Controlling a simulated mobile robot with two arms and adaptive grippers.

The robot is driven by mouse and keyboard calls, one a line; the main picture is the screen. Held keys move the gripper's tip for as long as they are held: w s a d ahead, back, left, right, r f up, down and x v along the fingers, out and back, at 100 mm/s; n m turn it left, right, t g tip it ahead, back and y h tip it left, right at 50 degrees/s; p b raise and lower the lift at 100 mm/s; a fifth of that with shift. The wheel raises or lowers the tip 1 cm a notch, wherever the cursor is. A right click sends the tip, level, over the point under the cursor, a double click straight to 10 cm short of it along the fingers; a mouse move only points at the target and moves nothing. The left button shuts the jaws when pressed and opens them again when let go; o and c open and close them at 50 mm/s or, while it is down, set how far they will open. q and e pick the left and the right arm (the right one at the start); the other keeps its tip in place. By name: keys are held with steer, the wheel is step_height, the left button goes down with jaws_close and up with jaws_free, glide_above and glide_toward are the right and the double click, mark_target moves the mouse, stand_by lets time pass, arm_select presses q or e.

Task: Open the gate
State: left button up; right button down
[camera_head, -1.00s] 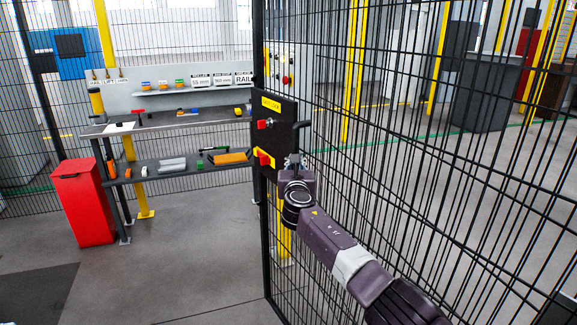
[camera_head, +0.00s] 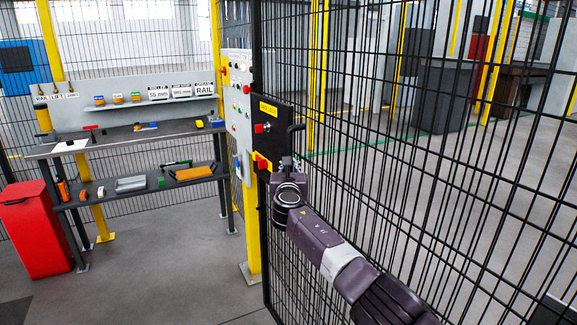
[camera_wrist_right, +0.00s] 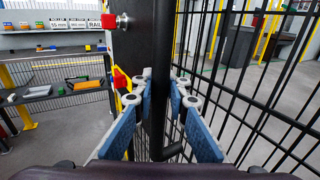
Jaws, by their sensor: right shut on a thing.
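The black wire-mesh gate (camera_head: 360,165) fills the right half of the head view. Its near edge carries a black lock plate (camera_head: 268,122) with a yellow label, red knobs and a black handle. In the wrist view the handle's upright bar (camera_wrist_right: 158,85) stands between the blue-padded fingers. My right gripper (camera_head: 288,163) is shut on this handle; in the wrist view its fingers (camera_wrist_right: 162,105) flank the bar. My left gripper is not in view.
A workbench (camera_head: 130,137) with tools and a lower shelf stands at the left. A red bin (camera_head: 35,232) is beside it. Grey floor (camera_head: 170,270) is clear in front of the bench. Mesh fencing (camera_head: 130,50) runs behind.

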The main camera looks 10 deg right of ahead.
steer(key=c, duration=2.3)
jaws_free()
steer(key=shift+d+f, duration=0.5)
steer(key=o, duration=0.4)
steer(key=shift+s+d+r, duration=0.2)
steer(key=shift+s+d, duration=0.05)
steer(key=shift+r, duration=0.1)
steer(key=s+a, duration=0.2)
steer(key=s, duration=0.9)
steer(key=shift+s, duration=0.35)
steer(key=shift+a, duration=0.1)
